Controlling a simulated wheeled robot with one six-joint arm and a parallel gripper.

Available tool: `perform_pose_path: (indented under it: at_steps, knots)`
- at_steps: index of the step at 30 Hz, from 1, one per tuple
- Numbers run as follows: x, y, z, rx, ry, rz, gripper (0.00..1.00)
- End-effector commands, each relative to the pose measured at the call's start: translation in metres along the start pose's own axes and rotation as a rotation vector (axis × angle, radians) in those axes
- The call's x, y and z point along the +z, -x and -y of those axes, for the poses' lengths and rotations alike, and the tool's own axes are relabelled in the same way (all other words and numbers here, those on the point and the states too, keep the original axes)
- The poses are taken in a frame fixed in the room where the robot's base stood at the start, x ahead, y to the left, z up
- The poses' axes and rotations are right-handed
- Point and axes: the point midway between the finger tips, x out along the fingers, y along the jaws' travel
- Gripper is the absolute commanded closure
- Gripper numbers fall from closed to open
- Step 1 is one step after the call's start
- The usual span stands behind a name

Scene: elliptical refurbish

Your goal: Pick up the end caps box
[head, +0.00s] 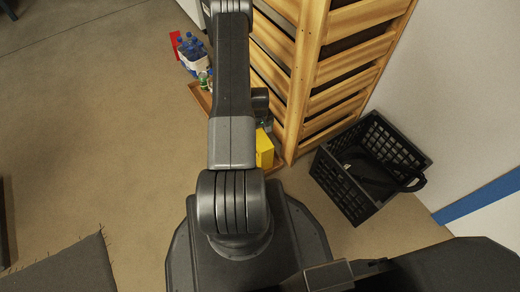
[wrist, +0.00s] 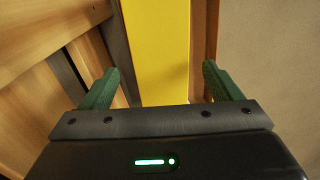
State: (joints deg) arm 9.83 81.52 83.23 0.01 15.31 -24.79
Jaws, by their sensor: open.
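A yellow box (head: 264,150), which I take to be the end caps box, stands on the floor-level wooden tray beside the wooden slatted rack in the head view, partly hidden by my arm. In the wrist view a plain yellow face of a box (wrist: 158,45) fills the middle, between and beyond the fingers. My gripper (wrist: 160,82) is open, with its two green fingers apart on either side of the yellow face. I see no contact between the fingers and the box. The gripper itself cannot be made out in the head view.
A wooden slatted rack (head: 310,75) rises right of my arm. A black crate (head: 345,195) with dark contents stands to its right. Blue-capped bottles (head: 190,47) and a red item (head: 175,42) sit at upper left of the tray (head: 199,97). Floor at left is mostly clear.

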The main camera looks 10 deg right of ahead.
Motion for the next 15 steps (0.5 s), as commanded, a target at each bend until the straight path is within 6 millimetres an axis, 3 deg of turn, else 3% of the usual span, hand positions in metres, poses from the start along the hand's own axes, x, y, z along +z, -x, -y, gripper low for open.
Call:
perform_pose_path:
  at_steps: [8,15]
  knots:
    - [0.001,-0.02,0.0,0.0,0.0,0.0,0.15]
    - [0.006,-0.055,0.001,0.0,0.0,0.0,0.15]
